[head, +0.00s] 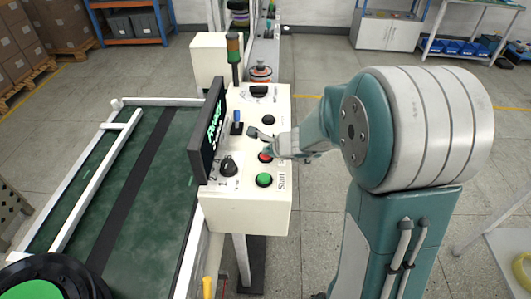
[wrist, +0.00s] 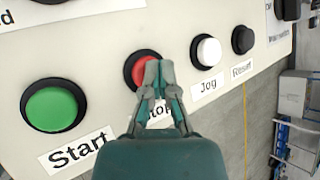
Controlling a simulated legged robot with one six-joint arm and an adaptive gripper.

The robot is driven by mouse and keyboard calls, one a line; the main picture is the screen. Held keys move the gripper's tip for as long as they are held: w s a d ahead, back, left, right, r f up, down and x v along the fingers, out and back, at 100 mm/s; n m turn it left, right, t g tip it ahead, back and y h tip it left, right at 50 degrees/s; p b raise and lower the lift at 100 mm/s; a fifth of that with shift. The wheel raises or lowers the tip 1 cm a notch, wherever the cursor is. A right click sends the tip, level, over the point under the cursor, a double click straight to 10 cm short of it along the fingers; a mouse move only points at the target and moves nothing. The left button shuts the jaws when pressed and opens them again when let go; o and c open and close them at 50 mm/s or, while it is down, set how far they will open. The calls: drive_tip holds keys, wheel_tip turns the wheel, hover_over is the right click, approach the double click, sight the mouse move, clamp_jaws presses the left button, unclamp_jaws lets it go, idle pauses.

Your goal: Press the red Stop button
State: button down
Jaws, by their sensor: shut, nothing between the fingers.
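The red Stop button (wrist: 141,71) sits on the cream control panel (wrist: 100,58) in a dark ring, with its label partly hidden by my gripper. My gripper (wrist: 159,68) is shut and empty, and its fingertips overlap the right part of the red button in the wrist view. I cannot tell whether they touch it. In the head view the red button (head: 265,157) shows on the top of the control box (head: 246,213), with my gripper close by it, reaching in from the right.
The green Start button (wrist: 52,107) is left of Stop; the white Jog button (wrist: 208,52) and a dark button (wrist: 243,40) are to the right. A screen (head: 208,130), a dark knob (head: 229,166) and a signal tower (head: 234,55) stand on the box. A green conveyor (head: 150,190) lies left.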

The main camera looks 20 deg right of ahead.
drive_tip(key=shift+r, duration=1)
drive_tip(key=shift+r, duration=0.1)
drive_tip(key=shift+r, duration=2.4)
